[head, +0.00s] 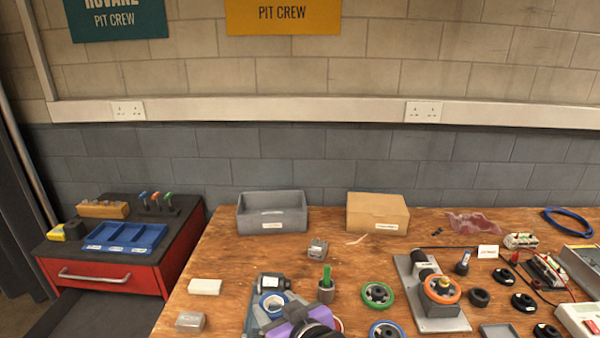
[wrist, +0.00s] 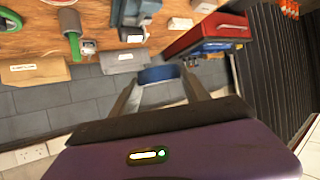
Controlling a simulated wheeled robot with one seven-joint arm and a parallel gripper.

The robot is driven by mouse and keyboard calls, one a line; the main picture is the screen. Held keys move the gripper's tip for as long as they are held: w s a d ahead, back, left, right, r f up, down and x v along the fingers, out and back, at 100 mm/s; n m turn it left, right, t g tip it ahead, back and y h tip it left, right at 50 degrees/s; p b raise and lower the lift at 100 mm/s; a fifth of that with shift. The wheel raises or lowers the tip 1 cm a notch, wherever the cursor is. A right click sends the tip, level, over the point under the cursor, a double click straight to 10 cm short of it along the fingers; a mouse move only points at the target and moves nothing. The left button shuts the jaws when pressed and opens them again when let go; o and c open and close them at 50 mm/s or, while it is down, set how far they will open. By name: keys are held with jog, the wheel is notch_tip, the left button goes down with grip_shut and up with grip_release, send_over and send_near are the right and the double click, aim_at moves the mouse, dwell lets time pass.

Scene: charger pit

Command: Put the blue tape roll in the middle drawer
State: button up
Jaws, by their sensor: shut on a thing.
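The blue tape roll (wrist: 158,75) sits between the two fingers of my gripper (wrist: 160,82) in the wrist view. My gripper is shut on it. In the head view the roll (head: 271,304) shows as a blue ring, partly hidden by my purple wrist, above the left part of the wooden bench. The red drawer cabinet (head: 150,280) stands left of the bench, apart from my gripper. Its upper front, with a pale handle (head: 92,277), appears shut. A dark flat area (head: 105,315) extends below that front; I cannot tell whether it is an open drawer. The cabinet also shows in the wrist view (wrist: 205,33).
On the cabinet top are a blue tray (head: 124,248), a wooden block, a yellow tape measure and several upright tools. The bench (head: 235,250) holds a grey bin (head: 272,222), a cardboard box (head: 377,223), two pale blocks at its left edge, and several wheels and parts at right.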

jog(key=s+d+f+m+h, duration=0.2)
jog(key=s+d+f, duration=0.2)
jog(key=d+f, duration=0.3)
jog(key=s+d+f+m+t+h, duration=0.1)
jog(key=s+d+f+m+h, duration=0.1)
jog(key=s+d+f, duration=0.3)
jog(key=s+d+f+m+h, duration=0.2)
jog(key=s+d+f, duration=0.3)
jog(key=d+f, duration=0.4)
jog(key=d, duration=0.3)
jog(key=shift+s+d+t, duration=0.25)
jog(key=shift+d+t, duration=0.15)
